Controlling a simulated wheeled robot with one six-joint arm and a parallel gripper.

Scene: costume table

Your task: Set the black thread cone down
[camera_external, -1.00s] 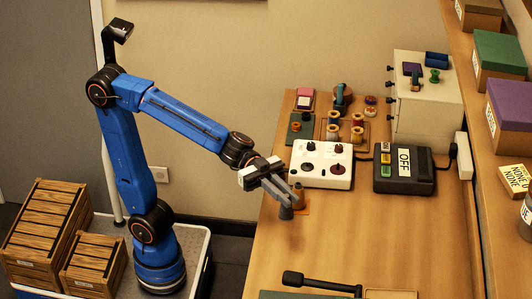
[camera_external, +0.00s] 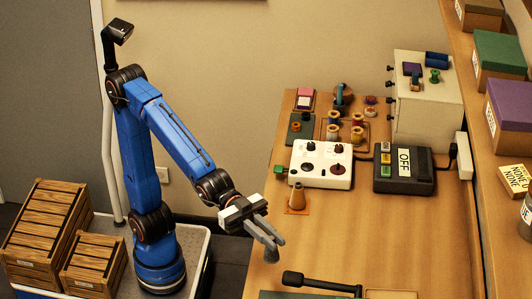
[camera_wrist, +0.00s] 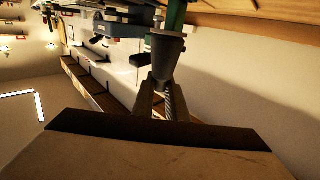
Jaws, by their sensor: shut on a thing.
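The black thread cone looks dark grey in the external view (camera_external: 271,256). My gripper (camera_external: 268,240) is shut on it, with the fingers around its upper part. The cone hangs below the fingertips, roughly upright, near the left edge of the wooden table (camera_external: 350,235). I cannot tell whether its base touches the table. In the wrist view the cone (camera_wrist: 168,48) shows at the end of the fingers, its wide end away from me.
An orange-brown cone (camera_external: 297,196) stands on an orange pad just behind the gripper. A white box with knobs (camera_external: 322,176) and a black OFF box (camera_external: 404,178) are farther back. A black-handled lever (camera_external: 320,283) lies at the front. The middle of the table is clear.

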